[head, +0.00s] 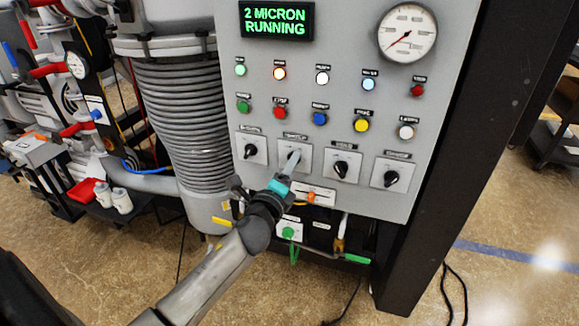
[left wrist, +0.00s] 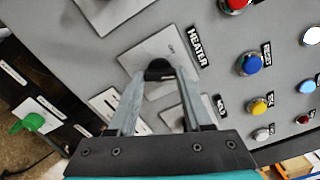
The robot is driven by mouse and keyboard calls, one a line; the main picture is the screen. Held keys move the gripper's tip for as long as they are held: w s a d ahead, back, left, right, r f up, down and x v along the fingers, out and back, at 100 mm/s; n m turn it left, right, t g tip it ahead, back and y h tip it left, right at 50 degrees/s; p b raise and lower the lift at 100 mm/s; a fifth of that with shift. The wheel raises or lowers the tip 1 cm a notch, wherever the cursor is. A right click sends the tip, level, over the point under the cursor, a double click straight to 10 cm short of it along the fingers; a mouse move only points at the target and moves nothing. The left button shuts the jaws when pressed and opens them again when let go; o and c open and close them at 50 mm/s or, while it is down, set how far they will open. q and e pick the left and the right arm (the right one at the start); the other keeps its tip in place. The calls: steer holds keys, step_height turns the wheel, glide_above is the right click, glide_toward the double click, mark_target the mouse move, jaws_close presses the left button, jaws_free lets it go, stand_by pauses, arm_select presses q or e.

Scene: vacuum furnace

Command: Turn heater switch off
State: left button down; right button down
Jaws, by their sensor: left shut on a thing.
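The heater switch is a black rotary knob (left wrist: 158,67) on a pale square plate (left wrist: 140,58), with the label HEATER beside it in the left wrist view. In the head view its plate (head: 303,166) is the second from the left in the bottom row of the grey panel. My left gripper (head: 291,160) reaches up from below and its fingertips are shut on the knob. In the left wrist view the left gripper (left wrist: 158,75) has one finger on each side of the knob. The fingers hide most of it, so its exact angle is unclear. My right gripper is not in view.
Other black rotary switches flank it: one on the left (head: 250,151), two on the right (head: 341,169). Rows of coloured lamps and buttons (head: 320,118) sit above. A display (head: 276,20) reads "2 MICRON RUNNING", beside a round gauge (head: 407,33). A ribbed grey column (head: 185,105) stands left.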

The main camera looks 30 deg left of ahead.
arm_select(q)
steer(key=n+p, duration=0.2)
steer(key=n, duration=0.8)
steer(key=shift+n+p, duration=0.3)
steer(key=shift+n, duration=0.1)
stand_by(0.3)
steer(key=shift+c, duration=1.6)
jaws_free()
steer(key=shift+s, duration=0.1)
steer(key=v, duration=1.5)
